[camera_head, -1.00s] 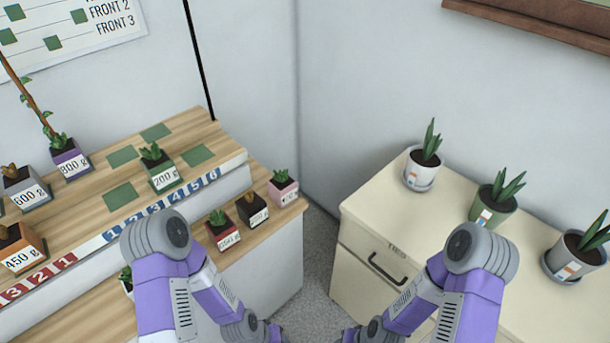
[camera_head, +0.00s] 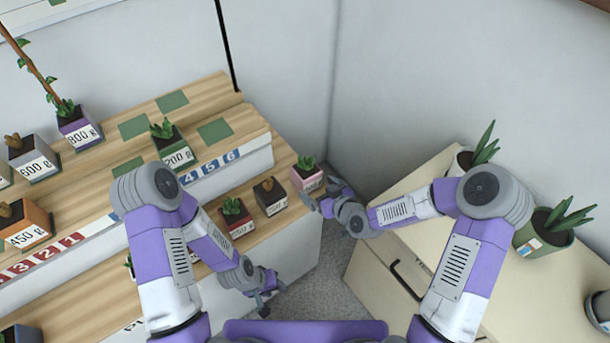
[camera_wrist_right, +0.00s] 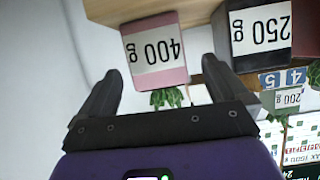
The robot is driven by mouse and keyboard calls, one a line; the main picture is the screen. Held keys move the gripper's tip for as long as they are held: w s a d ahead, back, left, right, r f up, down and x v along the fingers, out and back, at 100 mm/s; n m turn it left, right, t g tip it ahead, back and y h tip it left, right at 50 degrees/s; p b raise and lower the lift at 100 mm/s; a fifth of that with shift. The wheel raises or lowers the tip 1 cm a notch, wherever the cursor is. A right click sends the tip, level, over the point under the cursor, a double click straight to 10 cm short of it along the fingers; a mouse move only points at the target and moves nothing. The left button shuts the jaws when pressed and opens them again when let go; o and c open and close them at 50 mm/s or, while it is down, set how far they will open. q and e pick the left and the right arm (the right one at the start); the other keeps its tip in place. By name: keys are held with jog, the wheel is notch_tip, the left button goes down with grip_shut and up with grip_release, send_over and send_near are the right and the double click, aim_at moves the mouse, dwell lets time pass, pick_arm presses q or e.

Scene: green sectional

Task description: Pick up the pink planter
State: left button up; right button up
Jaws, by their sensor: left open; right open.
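The pink planter (camera_head: 307,178), a small square pot with a green plant, stands at the right end of the lower wooden shelf in the head view. In the right wrist view the pink planter (camera_wrist_right: 155,52) shows upside down with a "400 g" label, ahead of and between the fingers. My right gripper (camera_head: 318,196) is open beside the planter, at its right; in the wrist view its fingers (camera_wrist_right: 160,85) are apart with nothing held. My left gripper (camera_head: 262,298) is open and empty, low in front of the shelf.
A black planter (camera_head: 270,196) marked "250 g" stands close left of the pink one, with a red planter (camera_head: 236,217) beyond. More labelled planters stand on the upper shelf (camera_head: 100,170). A cream cabinet (camera_head: 385,235) with potted plants is at the right, near my right arm.

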aim_at(306, 175)
jog(key=shift+n+t, duration=0.3)
jog(key=x, duration=0.2)
jog(key=b+x, duration=0.1)
jog(key=x, duration=0.2)
jog(key=r+x, duration=0.1)
jog(key=x, duration=0.2)
jog(key=shift+w+b, duration=0.3)
jog(key=shift+c, duration=0.5)
jog(key=shift+r, duration=0.1)
jog(key=c, duration=1.1)
